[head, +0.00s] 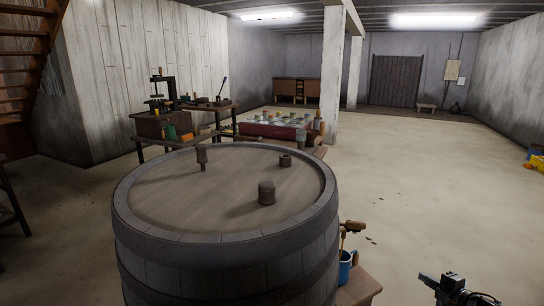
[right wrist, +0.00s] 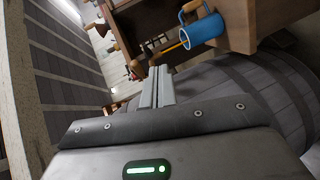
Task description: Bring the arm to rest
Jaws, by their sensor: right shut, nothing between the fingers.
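My right gripper (head: 426,279) shows at the bottom right of the head view, over the bare floor and to the right of the barrel (head: 225,262). In the right wrist view its two fingers (right wrist: 158,74) lie together, shut with nothing between them. The fingers look apart from everything around them. A blue mug (head: 346,270) stands on a wooden surface beside the barrel, left of the gripper; it also shows in the right wrist view (right wrist: 203,31). My left gripper is not in view. No beam scale can be made out.
The barrel fills the front, with small dark pieces on its lid, one a rounded knob (head: 267,193). A wooden ledge (head: 359,289) sticks out at its right. Cluttered workbenches (head: 165,126) stand behind. The floor (head: 435,190) at right is mostly clear.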

